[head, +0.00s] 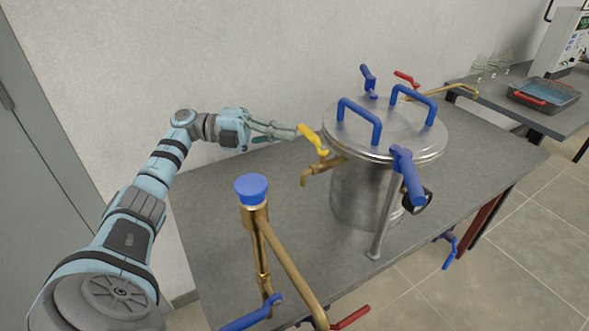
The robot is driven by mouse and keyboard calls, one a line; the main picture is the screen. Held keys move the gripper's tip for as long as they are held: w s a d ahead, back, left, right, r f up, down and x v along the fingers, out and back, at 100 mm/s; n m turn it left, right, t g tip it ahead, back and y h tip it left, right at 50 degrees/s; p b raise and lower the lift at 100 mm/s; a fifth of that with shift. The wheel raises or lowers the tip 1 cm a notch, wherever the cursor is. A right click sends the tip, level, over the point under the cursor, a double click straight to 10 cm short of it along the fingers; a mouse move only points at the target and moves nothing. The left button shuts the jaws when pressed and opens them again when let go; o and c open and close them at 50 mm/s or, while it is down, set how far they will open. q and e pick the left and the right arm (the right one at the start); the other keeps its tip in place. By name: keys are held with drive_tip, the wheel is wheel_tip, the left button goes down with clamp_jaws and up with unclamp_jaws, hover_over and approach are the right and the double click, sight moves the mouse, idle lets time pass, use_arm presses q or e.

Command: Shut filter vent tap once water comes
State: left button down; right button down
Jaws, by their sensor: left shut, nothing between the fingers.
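The filter is a steel vessel (361,185) with a lid and blue handles, standing on the grey table. On its left side is a brass tap (325,166) with a yellow lever (312,138). The lever slants up and to the left, and the spout bends down. I see no water at the spout at this size. My left gripper (296,133) is shut and empty, its fingertips just left of the yellow lever's upper end. I cannot tell whether they touch it. My right gripper is not in view.
A brass pipe with a blue cap (251,188) rises at the table's front left. A blue lever (252,313) and a red lever (350,318) show low down. A tray of blue liquid (544,94) stands on a second bench. The table left of the vessel is clear.

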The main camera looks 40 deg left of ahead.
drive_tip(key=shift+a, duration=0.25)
use_arm(q)
drive_tip(key=v, duration=0.7)
drive_tip(key=shift+a, duration=0.25)
drive_tip(key=shift+s, duration=0.1)
